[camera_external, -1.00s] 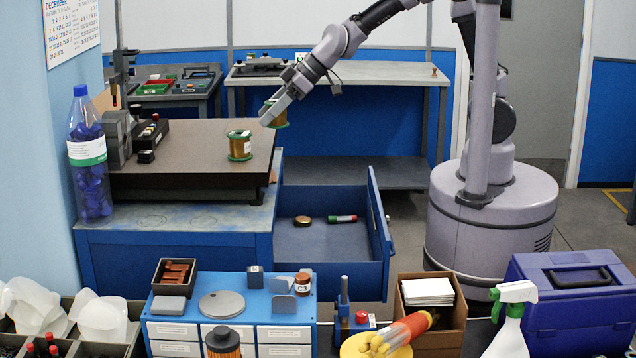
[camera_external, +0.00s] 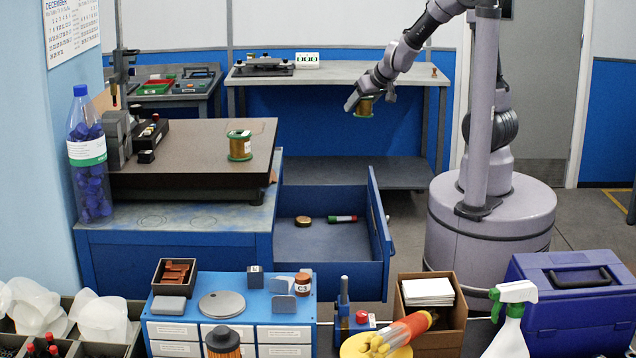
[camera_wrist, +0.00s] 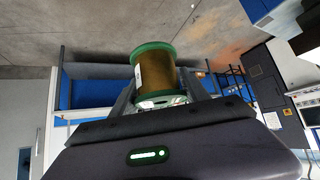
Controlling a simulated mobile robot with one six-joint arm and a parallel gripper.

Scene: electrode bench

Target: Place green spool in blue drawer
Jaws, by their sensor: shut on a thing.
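My gripper (camera_external: 357,101) is shut on a green spool (camera_external: 365,106) wound with copper-coloured wire. It holds the spool in the air, behind and above the open drawer's right side in the picture. In the wrist view the held spool (camera_wrist: 153,75) sits between the fingers, its green flanges showing. A second green spool (camera_external: 240,146) stands upright on the dark plate at left.
The drawer's floor is mostly bare. A dark surface plate (camera_external: 190,183) lies on the blue bench to the drawer's left. A grey table (camera_external: 390,72) stands behind. A blue organiser (camera_external: 256,318), a cardboard box (camera_external: 443,338) and a blue toolbox (camera_external: 560,322) line the front.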

